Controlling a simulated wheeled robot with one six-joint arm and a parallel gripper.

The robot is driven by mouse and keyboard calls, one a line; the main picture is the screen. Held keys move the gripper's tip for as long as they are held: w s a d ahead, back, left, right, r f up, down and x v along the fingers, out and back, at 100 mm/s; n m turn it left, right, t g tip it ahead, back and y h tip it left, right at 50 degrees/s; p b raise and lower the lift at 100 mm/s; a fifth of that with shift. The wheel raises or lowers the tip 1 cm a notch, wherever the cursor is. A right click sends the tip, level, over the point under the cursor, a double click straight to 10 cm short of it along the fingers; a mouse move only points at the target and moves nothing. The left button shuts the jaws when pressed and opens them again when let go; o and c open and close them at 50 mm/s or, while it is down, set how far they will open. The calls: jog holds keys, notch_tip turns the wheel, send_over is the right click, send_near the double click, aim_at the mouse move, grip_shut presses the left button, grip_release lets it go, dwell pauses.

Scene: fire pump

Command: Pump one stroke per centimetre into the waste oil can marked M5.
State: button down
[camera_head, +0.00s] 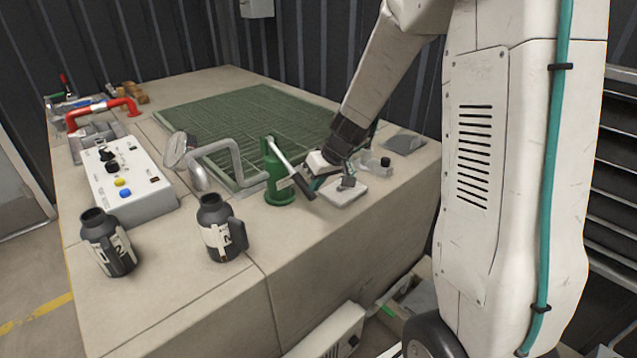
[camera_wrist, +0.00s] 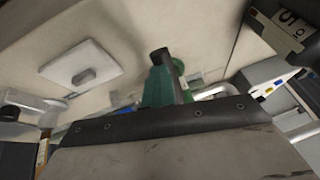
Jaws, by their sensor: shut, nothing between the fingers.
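A green hand pump (camera_head: 279,172) stands upright on the bench, and its green body also shows in the wrist view (camera_wrist: 158,85). Its lever (camera_head: 284,160) slopes down to the right and ends in a dark grip (camera_head: 304,188). My gripper (camera_head: 316,183) is shut and empty, close beside the dark grip; whether they touch I cannot tell. Two dark cans with white labels stand at the front: a left can (camera_head: 108,243) and a right can (camera_head: 222,229). Their marks are too small to read surely in the head view. The wrist view shows part of a labelled dark can (camera_wrist: 287,25) at upper right.
A bent grey pipe (camera_head: 236,152) runs beside the pump at the edge of a green grating (camera_head: 250,115). A control box (camera_head: 128,181) with buttons stands at left, near a red pipe (camera_head: 103,108). A pale plate (camera_head: 345,194) lies under my gripper.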

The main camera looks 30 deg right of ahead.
jog(key=s+d+r, duration=0.4)
jog(key=s+r, duration=0.2)
jog(key=s, duration=0.4)
jog(key=shift+s+d+r, duration=0.2)
jog(key=shift+s+d, duration=0.05)
jog(key=shift+d, duration=0.05)
jog(key=s+a+r+g, duration=0.2)
jog(key=s+a+r, duration=0.5)
jog(key=s+a, duration=0.15)
jog(key=s+a+r+h, duration=0.1)
jog(key=s, duration=0.5)
jog(key=s+a+r+m+g+h, duration=0.1)
jog(key=s+a+r, duration=0.1)
jog(key=s, duration=0.4)
jog(key=shift+s+h, duration=0.25)
jog(key=shift+h, duration=0.05)
